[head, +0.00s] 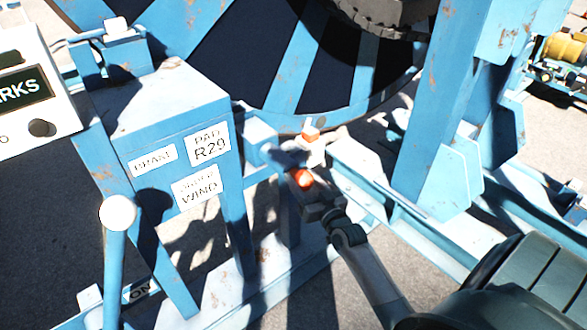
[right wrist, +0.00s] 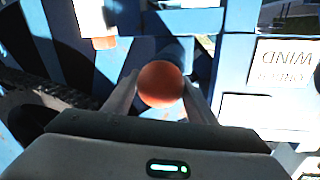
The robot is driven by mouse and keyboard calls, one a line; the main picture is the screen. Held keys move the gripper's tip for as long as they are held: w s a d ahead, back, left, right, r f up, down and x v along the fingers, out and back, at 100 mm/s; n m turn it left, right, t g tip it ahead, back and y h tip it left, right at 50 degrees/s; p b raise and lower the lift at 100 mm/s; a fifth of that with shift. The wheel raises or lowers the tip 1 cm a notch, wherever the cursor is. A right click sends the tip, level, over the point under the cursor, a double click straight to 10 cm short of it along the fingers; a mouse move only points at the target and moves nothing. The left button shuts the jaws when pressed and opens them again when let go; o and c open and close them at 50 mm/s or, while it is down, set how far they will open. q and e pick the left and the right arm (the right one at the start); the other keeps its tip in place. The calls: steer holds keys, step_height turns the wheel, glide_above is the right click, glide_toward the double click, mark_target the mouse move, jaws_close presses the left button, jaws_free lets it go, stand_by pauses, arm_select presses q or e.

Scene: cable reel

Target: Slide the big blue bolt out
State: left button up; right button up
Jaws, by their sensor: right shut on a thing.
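An orange ball knob (head: 303,179) sits low in front of the reel, at the inner side of the blue stand. My right gripper (head: 300,172) reaches it from the lower right and is shut on it. In the right wrist view the orange knob (right wrist: 160,84) lies between the two fingers. A blue round shaft (right wrist: 174,54) shows just behind the knob and appears to be the bolt. How far the bolt sits in its housing is hidden by the knob and gripper. My left gripper is not in view.
A blue stand (head: 165,103) with labels is left of the gripper. A white-knobbed lever (head: 117,214) stands in front of it. A small orange-and-white piece (head: 310,132) is just beyond the gripper. The reel (head: 292,70) fills the back; a blue frame rail (head: 350,160) runs right.

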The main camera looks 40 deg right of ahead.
steer(key=shift+s, duration=0.6)
steer(key=shift+s+f, duration=0.1)
steer(key=shift+s, duration=0.4)
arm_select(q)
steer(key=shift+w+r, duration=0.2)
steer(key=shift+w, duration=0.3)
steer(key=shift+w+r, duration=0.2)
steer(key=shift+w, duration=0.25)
arm_select(e)
steer(key=shift+d, duration=0.1)
steer(key=o, duration=1.5)
steer(key=shift+c, duration=0.2)
steer(key=shift+s, duration=0.15)
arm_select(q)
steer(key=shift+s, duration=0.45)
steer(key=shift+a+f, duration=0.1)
